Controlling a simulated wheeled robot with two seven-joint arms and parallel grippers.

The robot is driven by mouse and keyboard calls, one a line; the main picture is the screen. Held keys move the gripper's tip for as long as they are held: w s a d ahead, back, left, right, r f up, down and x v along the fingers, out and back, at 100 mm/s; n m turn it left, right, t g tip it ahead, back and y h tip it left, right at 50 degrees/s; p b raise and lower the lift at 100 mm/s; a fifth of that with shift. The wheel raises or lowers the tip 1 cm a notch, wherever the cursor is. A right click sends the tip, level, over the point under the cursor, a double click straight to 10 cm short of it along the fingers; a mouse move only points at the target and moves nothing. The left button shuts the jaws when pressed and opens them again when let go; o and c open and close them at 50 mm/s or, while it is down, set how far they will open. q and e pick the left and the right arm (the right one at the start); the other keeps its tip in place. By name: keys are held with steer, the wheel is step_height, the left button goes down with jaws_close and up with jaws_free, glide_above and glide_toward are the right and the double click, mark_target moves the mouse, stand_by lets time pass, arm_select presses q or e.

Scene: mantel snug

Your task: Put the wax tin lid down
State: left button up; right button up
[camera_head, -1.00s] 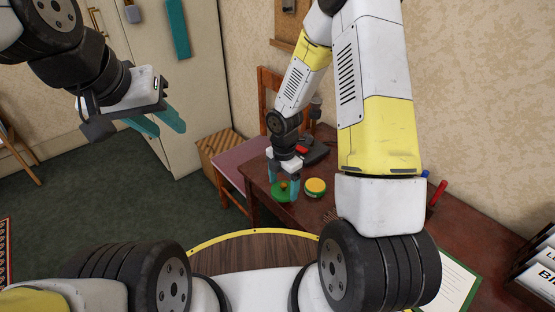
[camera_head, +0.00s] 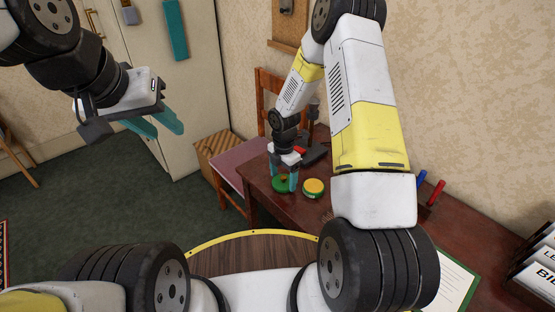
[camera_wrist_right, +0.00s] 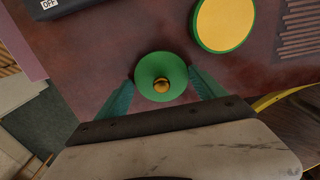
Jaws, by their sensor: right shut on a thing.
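The wax tin lid (camera_head: 281,186) is a green disc with a gold knob, near the left edge of the dark red-brown desk (camera_head: 262,188). My right gripper (camera_head: 281,181) points down with its teal fingers on either side of the lid, shut on its rim. The right wrist view shows the lid (camera_wrist_right: 150,72) flat between the fingertips, knob towards the camera. I cannot tell if it touches the desk. The yellow wax tin (camera_head: 313,188) with a green rim stands just right of it. My left gripper (camera_head: 160,125) is open and empty, off to the left.
A wooden chair (camera_head: 268,92) with a pink seat is against the desk's left side. Dark items lie behind the lid, one marked OFF (camera_wrist_right: 50,5). Brown sticks (camera_wrist_right: 300,28) lie beyond the tin. Red and blue cylinders (camera_head: 434,192) stand at right. Bare desk surrounds the lid.

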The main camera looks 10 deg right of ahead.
steer(key=shift+f, duration=0.1)
steer(key=o, duration=1.3)
